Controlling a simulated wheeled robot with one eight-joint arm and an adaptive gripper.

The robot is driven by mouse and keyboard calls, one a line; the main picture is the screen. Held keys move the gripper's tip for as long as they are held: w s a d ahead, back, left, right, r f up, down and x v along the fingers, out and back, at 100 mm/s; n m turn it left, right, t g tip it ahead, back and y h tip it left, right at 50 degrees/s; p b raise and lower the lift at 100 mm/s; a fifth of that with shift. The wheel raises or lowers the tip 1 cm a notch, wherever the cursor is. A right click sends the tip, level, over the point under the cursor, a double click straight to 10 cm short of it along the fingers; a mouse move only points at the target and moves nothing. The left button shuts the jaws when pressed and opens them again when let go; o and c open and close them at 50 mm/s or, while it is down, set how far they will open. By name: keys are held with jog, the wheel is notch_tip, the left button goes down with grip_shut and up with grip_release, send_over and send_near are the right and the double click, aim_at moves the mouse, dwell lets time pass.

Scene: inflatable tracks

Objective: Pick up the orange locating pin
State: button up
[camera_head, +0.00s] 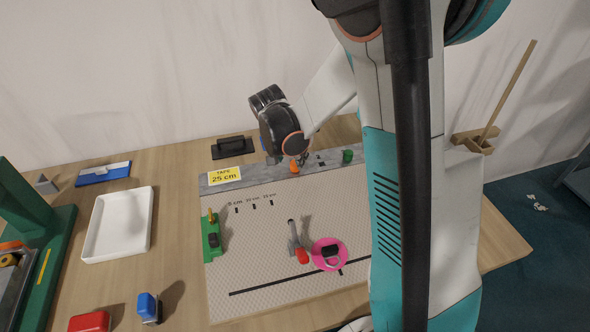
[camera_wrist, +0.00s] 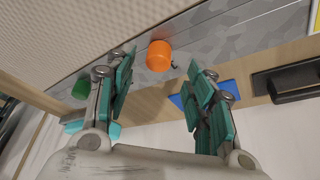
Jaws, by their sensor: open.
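The orange locating pin (camera_wrist: 159,56) stands on the grey patterned strip along the board's edge. In the wrist view it shows as a round orange cap between the two teal fingertips and slightly beyond them. My gripper (camera_wrist: 162,74) is open, with a finger on each side of the pin and a visible gap to both. In the head view the pin (camera_head: 294,166) shows just below my wrist, and the fingers are mostly hidden there. I cannot tell the exact height of the fingertips above the strip.
A green pin (camera_head: 347,156) stands on the same strip, also seen at left in the wrist view (camera_wrist: 81,89). A yellow "TAPE 25 cm" label (camera_head: 226,174) and a black handled block (camera_head: 233,147) are nearby. A white tray (camera_head: 117,225) stands left.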

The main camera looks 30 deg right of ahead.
aim_at(294, 164)
jog(key=b+x, duration=0.1)
jog(key=x, duration=0.3)
jog(key=shift+s, duration=0.1)
jog(key=shift+s, duration=0.1)
jog(key=shift+c, duration=0.5)
jog(key=c, duration=1.1)
jog(key=shift+o, duration=0.2)
jog(key=shift+r, duration=0.2)
